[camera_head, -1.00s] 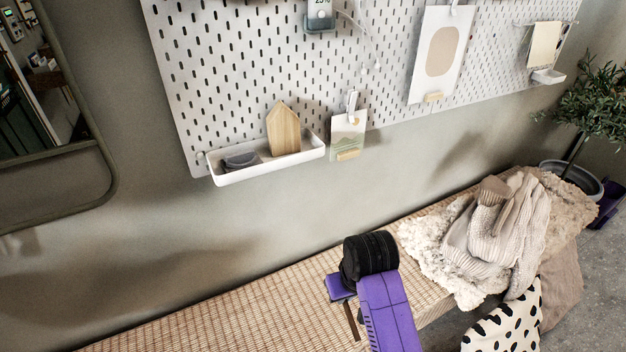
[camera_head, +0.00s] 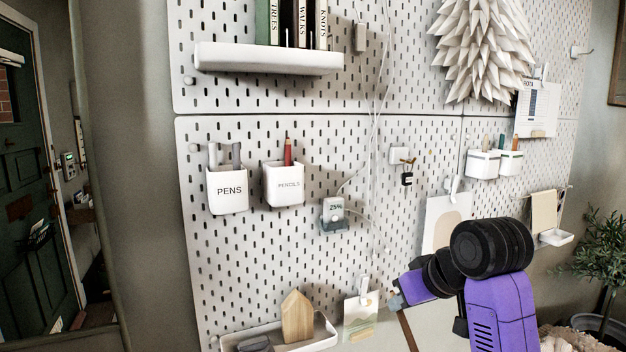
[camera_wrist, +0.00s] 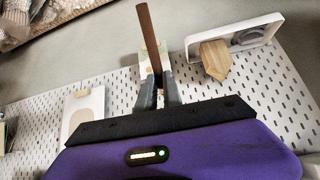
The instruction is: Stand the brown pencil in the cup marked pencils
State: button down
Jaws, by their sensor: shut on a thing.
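The brown pencil (camera_head: 408,332) hangs steeply below my gripper (camera_head: 397,300) in the head view, its lower end cut off by the frame. In the wrist view my gripper (camera_wrist: 159,88) is shut on the brown pencil (camera_wrist: 148,35), near one end. The white cup marked PENCILS (camera_head: 284,193) hangs on the pegboard, up and left of my gripper, with a red pencil standing in it. My gripper and the cup are well apart.
A white cup marked PENS (camera_head: 228,198) hangs left of the pencils cup. Below are a white tray (camera_head: 325,338) with a wooden house (camera_head: 297,315) and a card (camera_head: 360,318).

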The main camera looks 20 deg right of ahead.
jog(key=s+a+r+n+t+y+p, duration=0.1)
jog(key=s+r+n+y+p, duration=0.3)
jog(key=r, duration=1.1)
jog(key=s+a+r+n+t+y+p, duration=0.15)
jog(key=s+r, duration=0.45)
jog(key=r, duration=0.9)
jog(key=s+a+r+n+g+y+p, duration=0.1)
jog(key=s+a+r+n+y, duration=0.2)
jog(key=s+a+y, duration=0.2)
jog(key=s+a+r+n+y+p, duration=0.1)
jog(key=s+a+r+n+y, duration=0.2)
jog(key=s+a+y, duration=0.3)
jog(key=s+a+n, duration=0.1)
jog(key=s+a, duration=0.2)
jog(key=s, duration=0.1)
jog(key=shift+s+g, duration=0.15)
jog(key=shift+g, duration=0.2)
jog(key=shift+n, duration=0.25)
